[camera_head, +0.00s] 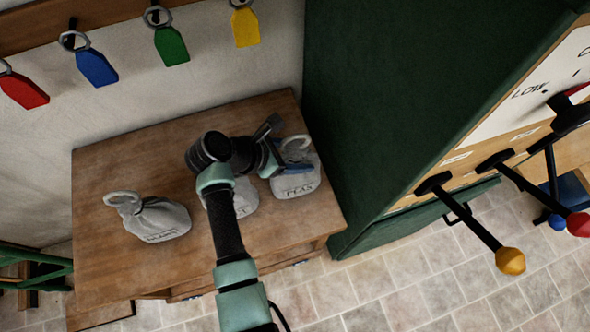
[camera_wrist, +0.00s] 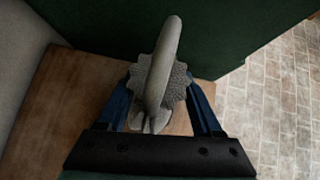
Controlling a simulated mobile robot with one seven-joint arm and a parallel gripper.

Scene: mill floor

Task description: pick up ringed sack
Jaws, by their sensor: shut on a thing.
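Several pale grey sacks with rings at their necks stand on a wooden table. The right sack (camera_head: 297,183), with dark lettering on its front, is at my gripper (camera_head: 287,158). In the wrist view its grey ring (camera_wrist: 162,65) and gathered neck rise between the two blue fingers of my gripper (camera_wrist: 160,95), which are shut on it. The left sack (camera_head: 157,218) leans on its side of the table, with its ring up to the left. The middle sack (camera_head: 244,196) is mostly hidden behind my arm.
The wooden table (camera_head: 105,255) has bare room around the left sack. A tall dark green cabinet (camera_head: 390,90) stands close on the right, with ball-ended levers (camera_head: 510,261) on its front. Coloured tags (camera_head: 171,46) hang on the wall behind.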

